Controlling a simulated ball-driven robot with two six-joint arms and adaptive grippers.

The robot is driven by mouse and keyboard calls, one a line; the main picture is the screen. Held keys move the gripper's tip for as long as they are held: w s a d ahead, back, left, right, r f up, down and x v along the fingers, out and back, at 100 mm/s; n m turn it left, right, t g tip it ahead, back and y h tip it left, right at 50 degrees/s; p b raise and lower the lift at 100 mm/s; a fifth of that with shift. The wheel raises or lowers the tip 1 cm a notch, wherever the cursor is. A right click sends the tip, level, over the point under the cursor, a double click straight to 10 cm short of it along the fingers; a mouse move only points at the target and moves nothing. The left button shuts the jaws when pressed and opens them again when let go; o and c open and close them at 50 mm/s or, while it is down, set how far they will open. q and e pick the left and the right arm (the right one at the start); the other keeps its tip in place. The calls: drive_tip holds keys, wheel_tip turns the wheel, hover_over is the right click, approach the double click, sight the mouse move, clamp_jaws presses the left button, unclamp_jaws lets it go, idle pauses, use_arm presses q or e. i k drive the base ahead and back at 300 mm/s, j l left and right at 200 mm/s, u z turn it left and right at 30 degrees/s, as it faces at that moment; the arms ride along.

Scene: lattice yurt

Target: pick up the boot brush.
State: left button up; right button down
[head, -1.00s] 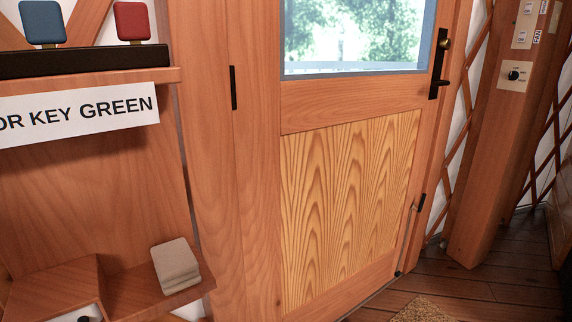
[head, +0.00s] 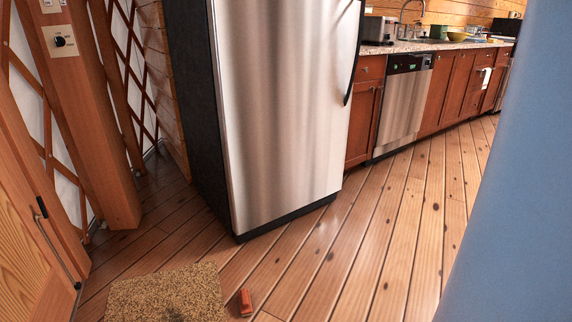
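A small orange-brown block-shaped thing (head: 246,302) lies on the plank floor in the head view, just right of the speckled mat. It may be the boot brush, but it is too small to tell for sure. Neither of my grippers shows in the head view.
The speckled tan mat (head: 168,294) lies at the bottom left near the wooden door (head: 28,262). A steel fridge (head: 278,110) stands beyond it. Counters with a dishwasher (head: 404,104) run to the back right. A blue surface (head: 520,200) blocks the right edge. Mid-floor is clear.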

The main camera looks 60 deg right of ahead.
sight(245, 303)
drive_tip(key=z, duration=1.4)
drive_tip(key=k+l, duration=0.15)
drive_tip(key=k, duration=0.15)
